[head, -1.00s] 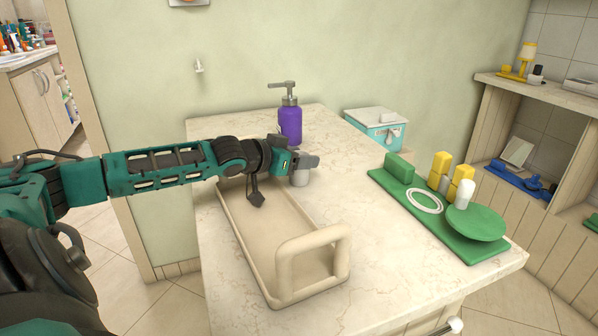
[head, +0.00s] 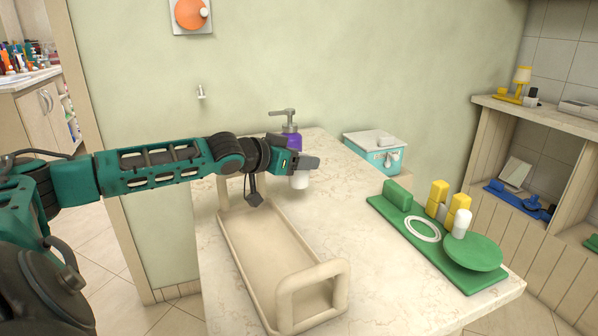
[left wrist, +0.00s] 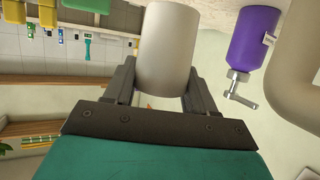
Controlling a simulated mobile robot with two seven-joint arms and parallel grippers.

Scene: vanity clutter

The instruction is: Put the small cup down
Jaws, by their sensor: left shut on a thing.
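The small cup (head: 299,181) is pale, nearly white, and sits in the jaws of my left gripper (head: 306,163) in the head view. In the left wrist view the cup (left wrist: 167,50) fills the space between the two dark fingers, which are shut on it. Part of the cup is hidden behind the gripper in the head view. It is over the marble counter (head: 350,215), just right of the tray's far end; I cannot tell whether its base touches the counter. My right gripper is not in view.
A beige tray (head: 262,240) with raised handles lies left of the cup. A purple pump bottle (head: 294,142) stands behind the gripper. A teal box (head: 376,153) is at the back right. A green board (head: 400,215) with yellow blocks and a round dish lies right. The counter's middle is clear.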

